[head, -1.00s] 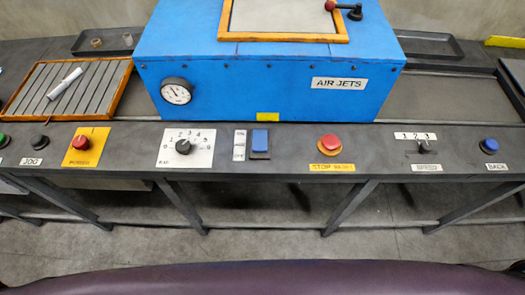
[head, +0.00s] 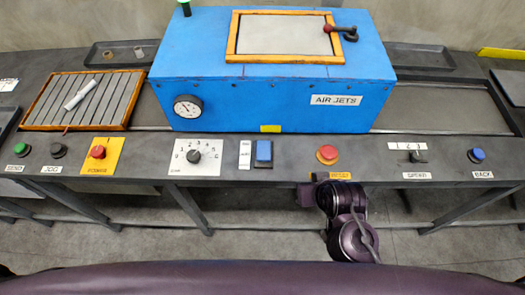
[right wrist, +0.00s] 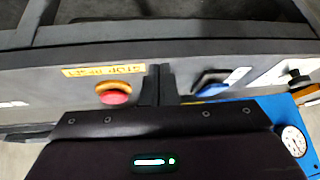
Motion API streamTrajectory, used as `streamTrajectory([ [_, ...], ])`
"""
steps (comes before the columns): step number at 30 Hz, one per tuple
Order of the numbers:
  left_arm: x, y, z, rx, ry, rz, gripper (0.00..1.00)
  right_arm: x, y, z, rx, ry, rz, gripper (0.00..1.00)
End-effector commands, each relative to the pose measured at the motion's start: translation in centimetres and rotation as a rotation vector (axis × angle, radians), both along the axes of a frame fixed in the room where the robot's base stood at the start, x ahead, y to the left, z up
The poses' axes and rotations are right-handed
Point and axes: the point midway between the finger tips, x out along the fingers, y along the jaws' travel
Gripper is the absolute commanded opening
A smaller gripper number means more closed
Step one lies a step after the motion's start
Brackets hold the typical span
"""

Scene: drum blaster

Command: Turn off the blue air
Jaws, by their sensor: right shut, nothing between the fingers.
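The blue rocker switch (head: 263,151) sits on the grey front panel, just right of a white label plate (head: 244,154). I cannot tell which way it is tipped. It also shows in the right wrist view (right wrist: 212,80), upside down, right of the fingers. My right gripper (head: 317,178) is at the panel's front edge, below the red button and to the right of the switch. Its fingers (right wrist: 159,82) are together and empty, apart from the switch, between it and the red button. My left gripper is not in view.
The red stop button (head: 328,154) is close to my right gripper. A numbered dial (head: 195,156) is left of the switch. The blue air jets box (head: 250,105) with a gauge (head: 187,106) stands behind. Speed (head: 416,156) and back (head: 477,155) controls are further right.

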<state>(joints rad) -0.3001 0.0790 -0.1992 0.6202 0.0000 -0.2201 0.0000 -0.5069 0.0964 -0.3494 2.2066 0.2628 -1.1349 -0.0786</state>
Motion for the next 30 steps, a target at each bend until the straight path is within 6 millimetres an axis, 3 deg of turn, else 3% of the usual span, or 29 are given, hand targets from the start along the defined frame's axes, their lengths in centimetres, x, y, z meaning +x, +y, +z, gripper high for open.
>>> streamTrajectory([
  [1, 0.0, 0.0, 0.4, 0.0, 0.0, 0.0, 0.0, 0.6, 1.8, 1.6, 0.036, -0.057, -0.01, 0.0],
  [3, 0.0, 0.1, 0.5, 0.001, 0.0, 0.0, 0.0, 1.4, 3.9, 2.9, 0.073, -0.136, -0.03, 0.0],
  [7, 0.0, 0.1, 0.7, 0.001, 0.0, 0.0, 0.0, 2.3, 7.5, 4.5, 0.105, -0.286, -0.076, 0.0],
  [12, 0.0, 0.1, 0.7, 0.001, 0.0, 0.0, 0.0, 2.0, 10.6, 5.8, 0.069, -0.46, -0.133, 0.0],
  [18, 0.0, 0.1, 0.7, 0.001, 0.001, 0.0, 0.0, 0.9, 12.1, 6.9, -0.001, -0.594, -0.167, 0.0],
  [30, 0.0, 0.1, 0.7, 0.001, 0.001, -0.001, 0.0, 0.5, 12.3, 7.3, -0.026, -0.632, -0.176, 0.0],
])
